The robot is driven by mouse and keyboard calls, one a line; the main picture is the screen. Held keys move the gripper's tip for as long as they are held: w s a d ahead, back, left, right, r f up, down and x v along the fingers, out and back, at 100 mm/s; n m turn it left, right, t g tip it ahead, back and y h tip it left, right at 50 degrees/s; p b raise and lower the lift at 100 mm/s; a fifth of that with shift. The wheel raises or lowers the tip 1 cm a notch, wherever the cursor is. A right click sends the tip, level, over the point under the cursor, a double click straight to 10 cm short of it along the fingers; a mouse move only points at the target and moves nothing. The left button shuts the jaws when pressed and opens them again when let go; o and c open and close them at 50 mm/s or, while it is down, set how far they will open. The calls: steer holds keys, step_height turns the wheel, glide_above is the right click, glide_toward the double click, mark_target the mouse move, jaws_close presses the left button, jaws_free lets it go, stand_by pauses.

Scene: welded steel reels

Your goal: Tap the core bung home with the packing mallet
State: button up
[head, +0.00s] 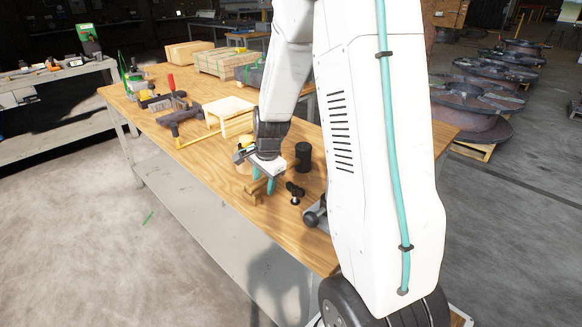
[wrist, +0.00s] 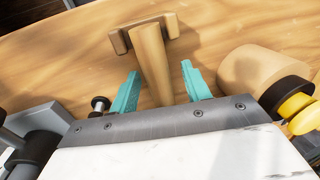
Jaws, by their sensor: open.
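A wooden mallet with a pale handle (wrist: 152,66) and a short crosswise head (wrist: 122,41) lies on the workbench. In the head view its wooden head (head: 251,197) shows just beside my fingers. My gripper (head: 263,182) is open and low over the bench. In the wrist view the mallet handle lies between the two teal fingers of my gripper (wrist: 161,84), with a gap on each side. A small black knobbed piece (head: 295,189) stands to the right of the gripper in the head view. I cannot tell for certain which thing is the core bung.
A black cylinder (head: 303,156) stands behind the gripper. A tan cylinder (wrist: 262,72) and a yellow-and-black item (wrist: 296,105) are close to the right finger. A grey fixture (head: 316,212) sits near the bench edge. A small wooden stand (head: 229,107) and tools lie farther back.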

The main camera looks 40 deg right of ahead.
jaws_close()
steer(key=shift+r, duration=3.65)
steer(key=s+a+r, duration=0.4)
steer(key=s+r, duration=0.7)
steer(key=s, duration=0.3)
steer(key=shift+s+r, duration=0.2)
steer(key=shift+r, duration=0.3)
